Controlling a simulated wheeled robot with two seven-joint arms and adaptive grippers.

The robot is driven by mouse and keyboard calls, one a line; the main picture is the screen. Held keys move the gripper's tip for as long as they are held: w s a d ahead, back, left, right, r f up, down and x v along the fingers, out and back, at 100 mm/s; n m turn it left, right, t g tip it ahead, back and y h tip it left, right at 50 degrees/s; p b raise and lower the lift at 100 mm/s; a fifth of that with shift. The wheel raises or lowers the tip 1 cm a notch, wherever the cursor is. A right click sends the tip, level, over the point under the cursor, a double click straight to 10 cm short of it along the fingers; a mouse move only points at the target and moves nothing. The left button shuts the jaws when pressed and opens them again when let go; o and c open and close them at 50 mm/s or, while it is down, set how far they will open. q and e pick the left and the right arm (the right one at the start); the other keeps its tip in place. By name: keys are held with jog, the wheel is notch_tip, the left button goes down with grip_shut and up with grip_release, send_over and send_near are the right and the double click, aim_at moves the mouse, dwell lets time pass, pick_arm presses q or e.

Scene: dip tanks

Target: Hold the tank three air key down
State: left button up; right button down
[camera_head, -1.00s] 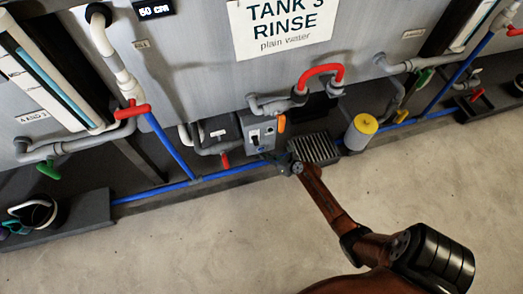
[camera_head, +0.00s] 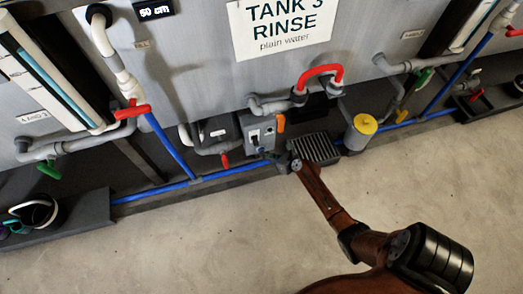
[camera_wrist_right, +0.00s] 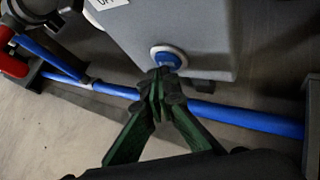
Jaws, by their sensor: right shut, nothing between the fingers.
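The tank three sign (camera_head: 283,25) hangs on the grey tank above a small grey control box (camera_head: 259,131). In the right wrist view the box (camera_wrist_right: 190,28) has a round blue key (camera_wrist_right: 168,58) in a white ring low on its face. My right gripper (camera_wrist_right: 165,84) is shut and empty, its dark fingertips right at the lower edge of the blue key. I cannot tell whether they touch it or whether it is pressed in. In the head view the right gripper (camera_head: 281,161) is small at the box's lower right. My left gripper is not in view.
A blue pipe (camera_head: 150,193) runs low along the tanks, behind the fingers in the wrist view. A dark grate (camera_head: 314,149) and a yellow-topped cylinder (camera_head: 364,125) stand right of the box. A red-handled valve (camera_head: 132,110) is at left. The floor in front is clear.

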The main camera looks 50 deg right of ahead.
jog(key=shift+w+d, duration=0.25)
jog(key=shift+w, duration=0.1)
dwell(2.1)
jog(key=shift+s+a+p, duration=0.45)
jog(key=shift+s+p, duration=0.1)
jog(key=shift+s, duration=0.2)
